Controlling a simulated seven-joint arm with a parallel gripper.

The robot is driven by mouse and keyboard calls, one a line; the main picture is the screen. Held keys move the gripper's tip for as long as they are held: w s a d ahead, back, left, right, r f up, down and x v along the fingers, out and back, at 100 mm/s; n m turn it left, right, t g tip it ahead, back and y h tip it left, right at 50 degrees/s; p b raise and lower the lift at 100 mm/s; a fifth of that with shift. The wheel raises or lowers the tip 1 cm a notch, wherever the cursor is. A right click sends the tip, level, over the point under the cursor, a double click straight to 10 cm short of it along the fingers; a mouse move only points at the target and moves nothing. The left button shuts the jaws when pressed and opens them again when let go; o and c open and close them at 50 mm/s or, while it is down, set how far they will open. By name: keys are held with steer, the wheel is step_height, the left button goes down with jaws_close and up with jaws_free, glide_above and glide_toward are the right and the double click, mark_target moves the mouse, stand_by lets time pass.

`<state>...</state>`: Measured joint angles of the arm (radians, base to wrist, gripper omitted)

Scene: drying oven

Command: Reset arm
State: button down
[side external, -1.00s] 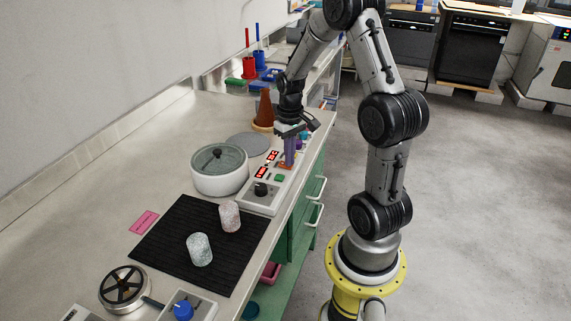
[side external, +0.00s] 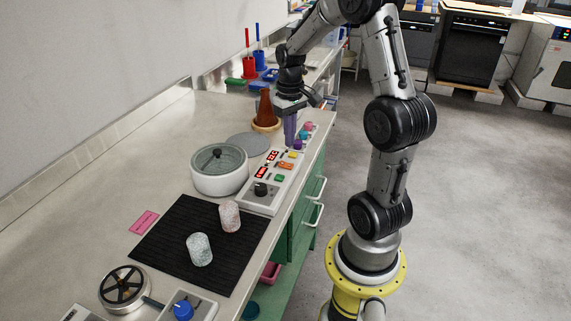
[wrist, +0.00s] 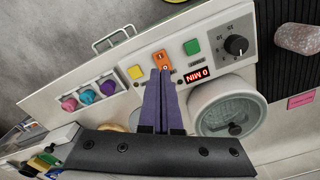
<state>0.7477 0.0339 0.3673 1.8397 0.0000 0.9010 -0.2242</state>
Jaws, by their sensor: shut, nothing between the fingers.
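My gripper (side external: 291,129) is shut and empty, with its purple fingers pointing down over the far part of the control panel (side external: 258,196). In the wrist view my gripper (wrist: 161,76) shows its fingers together, their tips over the panel by the orange switch (wrist: 162,60). A yellow button (wrist: 136,72), a green button (wrist: 191,47) and a black knob (wrist: 236,45) are also on the panel. The drying oven (side external: 219,170) is a round white vessel with a glass top, standing beside the panel. I cannot tell whether the fingertips touch the panel.
A brown cone (side external: 266,108) stands behind my gripper. The floor (side external: 480,210) to the right is clear.

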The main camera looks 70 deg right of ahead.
stand_by(0.4)
steer(key=w+a+r+n+t+h, duration=0.1)
steer(key=w+a+r+n+t, duration=0.2)
steer(key=a+r, duration=0.85)
steer(key=s+a+n+t+y, duration=0.1)
steer(key=s+a+n+t, duration=0.1)
steer(key=s+a, duration=1)
steer(key=shift+s+a+f+n+t, duration=0.15)
steer(key=shift+f+n+t, duration=0.15)
steer(key=shift+f+n, duration=0.2)
